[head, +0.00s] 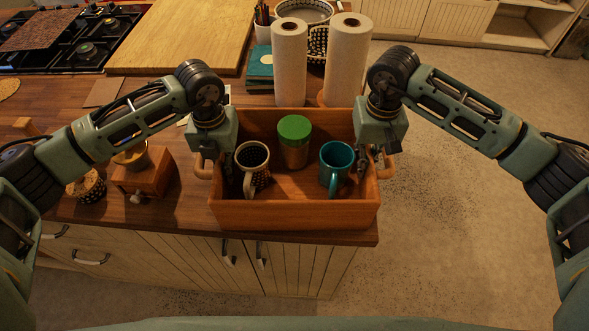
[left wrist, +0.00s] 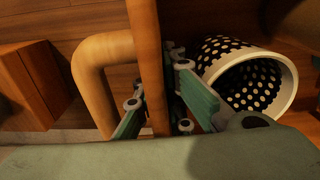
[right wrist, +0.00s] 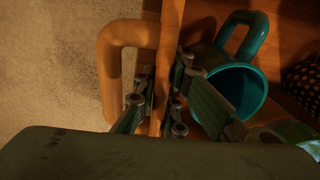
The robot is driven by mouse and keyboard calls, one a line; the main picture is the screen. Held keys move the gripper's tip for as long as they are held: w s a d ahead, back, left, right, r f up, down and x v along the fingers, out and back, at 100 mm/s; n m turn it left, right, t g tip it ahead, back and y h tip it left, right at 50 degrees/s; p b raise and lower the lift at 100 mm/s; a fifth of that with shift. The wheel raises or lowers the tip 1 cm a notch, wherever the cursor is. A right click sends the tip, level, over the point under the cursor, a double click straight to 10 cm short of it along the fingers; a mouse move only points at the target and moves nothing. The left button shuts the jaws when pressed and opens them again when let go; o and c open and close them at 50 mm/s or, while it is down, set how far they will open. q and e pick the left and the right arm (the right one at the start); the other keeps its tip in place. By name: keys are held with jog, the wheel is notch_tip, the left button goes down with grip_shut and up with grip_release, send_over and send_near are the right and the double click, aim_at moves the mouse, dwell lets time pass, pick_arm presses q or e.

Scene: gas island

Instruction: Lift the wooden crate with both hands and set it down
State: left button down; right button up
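The wooden crate (head: 291,214) stands level on the counter near its front right edge. It holds a dotted mug (head: 251,167), a green-lidded jar (head: 294,143) and a teal mug (head: 335,165). My left gripper (head: 224,172) straddles the crate's left wall (left wrist: 148,55), one finger outside by the looped handle (left wrist: 92,62), the other inside beside the dotted mug (left wrist: 250,75). My right gripper (head: 374,165) straddles the right wall (right wrist: 169,45) likewise, near the handle (right wrist: 108,60) and teal mug (right wrist: 240,90). I cannot tell whether either pair of fingers presses the wall.
Two paper rolls (head: 290,65) stand just behind the crate. A wooden box (head: 146,172) sits to its left on the counter (head: 185,215). A cutting board (head: 180,35) and stove (head: 70,40) lie further back. Open floor (head: 460,230) lies to the right.

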aim_at(369, 148)
grip_shut()
dwell(0.3)
